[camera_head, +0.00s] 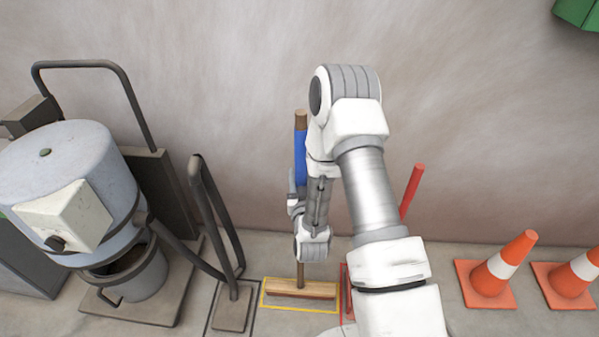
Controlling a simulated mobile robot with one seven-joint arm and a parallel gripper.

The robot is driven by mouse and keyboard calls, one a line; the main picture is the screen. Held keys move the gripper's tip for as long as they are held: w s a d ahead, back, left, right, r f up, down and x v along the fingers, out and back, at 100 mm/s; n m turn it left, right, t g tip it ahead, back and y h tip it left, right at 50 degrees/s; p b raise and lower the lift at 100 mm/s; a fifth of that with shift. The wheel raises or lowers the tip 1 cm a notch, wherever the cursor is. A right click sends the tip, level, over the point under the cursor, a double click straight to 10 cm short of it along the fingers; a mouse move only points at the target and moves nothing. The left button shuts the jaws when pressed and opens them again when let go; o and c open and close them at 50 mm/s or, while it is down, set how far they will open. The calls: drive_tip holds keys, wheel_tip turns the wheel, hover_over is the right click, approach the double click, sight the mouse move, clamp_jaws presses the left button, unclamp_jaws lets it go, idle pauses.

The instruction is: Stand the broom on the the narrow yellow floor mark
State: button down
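The broom (301,158) stands upright near the wall, with a brown top end, a blue upper handle and a wide wooden head. The broom's head lies within the narrow yellow floor mark (300,308), a thin yellow outline on the floor. From this view I cannot tell whether the head rests fully on the floor. My gripper (294,193) is at the broom's handle, just below the blue part. My arm hides part of the handle and most of the gripper, so I cannot tell whether the fingers are closed on it.
A red mark (343,285) lies just right of the yellow one, and a red pole (412,190) leans behind my arm. A dark-handled tool (233,305) stands close on the left. A grey vacuum-like machine (65,165) is farther left. Two orange cones (490,274) stand at right.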

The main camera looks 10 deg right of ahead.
drive_tip(key=shift+f+b, duration=0.75)
drive_tip(key=shift+f, duration=0.1)
idle(0.4)
drive_tip(key=shift+r, duration=0.1)
unclamp_jaws()
idle(0.6)
idle(0.3)
